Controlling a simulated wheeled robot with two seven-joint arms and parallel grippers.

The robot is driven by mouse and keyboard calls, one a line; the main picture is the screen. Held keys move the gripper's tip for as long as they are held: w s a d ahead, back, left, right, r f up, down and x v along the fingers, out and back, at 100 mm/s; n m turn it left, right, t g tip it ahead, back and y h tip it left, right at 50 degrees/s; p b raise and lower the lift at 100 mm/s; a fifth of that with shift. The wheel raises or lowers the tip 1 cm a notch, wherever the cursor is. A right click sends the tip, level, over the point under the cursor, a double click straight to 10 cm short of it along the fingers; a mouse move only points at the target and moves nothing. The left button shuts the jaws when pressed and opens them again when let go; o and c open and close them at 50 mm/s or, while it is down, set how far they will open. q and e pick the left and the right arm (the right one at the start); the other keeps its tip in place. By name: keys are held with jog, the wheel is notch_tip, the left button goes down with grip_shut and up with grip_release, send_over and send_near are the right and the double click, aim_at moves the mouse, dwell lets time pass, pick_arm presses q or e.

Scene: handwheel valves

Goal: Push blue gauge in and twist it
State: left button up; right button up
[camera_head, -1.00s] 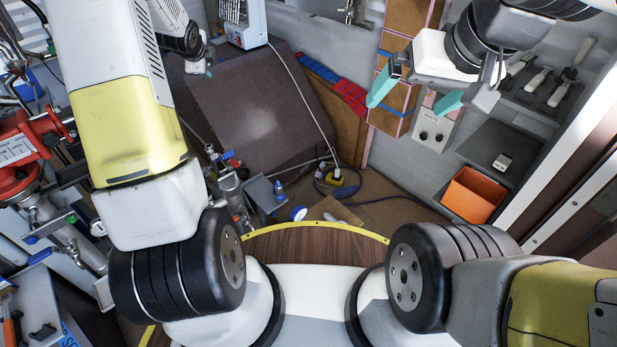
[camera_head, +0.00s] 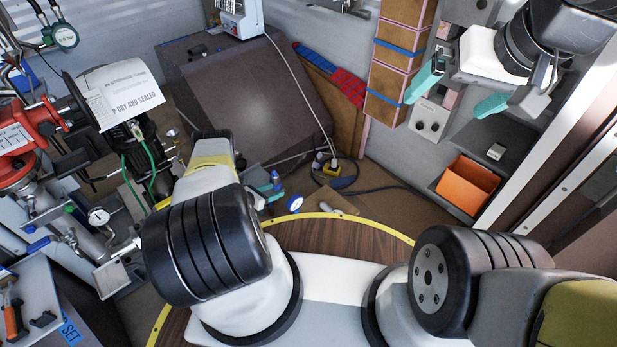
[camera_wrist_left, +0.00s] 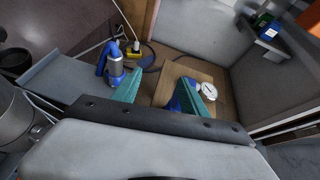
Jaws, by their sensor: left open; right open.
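The blue gauge (camera_head: 295,203), with a white face and blue rim, is low near the brown floor in the head view. In the left wrist view the gauge (camera_wrist_left: 208,91) shows its white face just right of my left gripper's right finger, which partly covers its blue body. My left gripper (camera_wrist_left: 164,76) is open, with two teal fingers apart and nothing between them; whether the right finger touches the gauge cannot be told. My right gripper (camera_head: 442,107) is open and empty at the upper right, before the wall.
A blue-handled silver fitting (camera_wrist_left: 113,65) stands left of the left fingers. A yellow plug block (camera_head: 332,168) with cables lies behind the gauge. An orange bin (camera_head: 467,186) is at the right. A red valve (camera_head: 20,140) and pipework crowd the left side.

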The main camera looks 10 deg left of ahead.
aim_at(291, 201)
pick_arm(q)
jog(key=s+d+f+m, duration=0.1)
jog(key=s+d, duration=0.1)
jog(key=s+d+f+m+h, duration=0.1)
jog(key=d+f, duration=0.1)
jog(key=shift+s+f+h, duration=0.1)
jog(key=shift+s+h, duration=0.2)
jog(key=shift+s, duration=0.05)
jog(key=x, duration=0.6)
jog(key=shift+s+d+f, duration=0.1)
jog(key=shift+d, duration=0.3)
jog(key=shift+w+d+f, duration=0.2)
jog(key=shift+w+d, duration=0.05)
jog(key=shift+w, duration=0.2)
jog(key=shift+c, duration=0.4)
grip_shut()
